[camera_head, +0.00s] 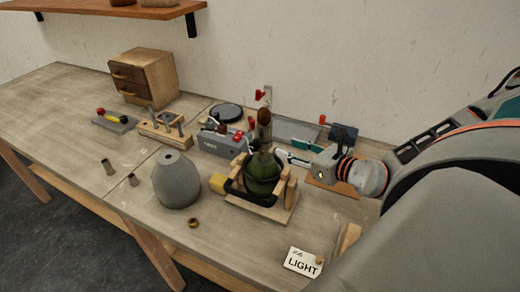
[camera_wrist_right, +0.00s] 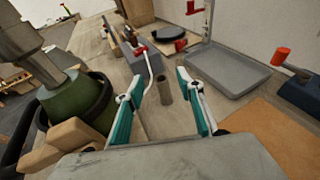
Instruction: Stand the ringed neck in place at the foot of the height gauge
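A small grey-brown hollow tube (camera_wrist_right: 163,88), likely the ringed neck, stands upright between the fingertips in the right wrist view. I cannot make out a ring on it, nor whether the fingers touch it. It is hidden in the head view. My right gripper (camera_head: 290,152) is open, its teal-padded fingers on either side of the tube in the wrist view (camera_wrist_right: 161,92). The height gauge (camera_wrist_right: 206,22), an upright with a red pointer, rises beyond at the edge of a grey tray; its red part (camera_head: 261,95) shows in the head view. My left gripper is out of view.
A green vase (camera_head: 262,177) in a wooden cradle (camera_head: 268,211) stands close to my right gripper.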

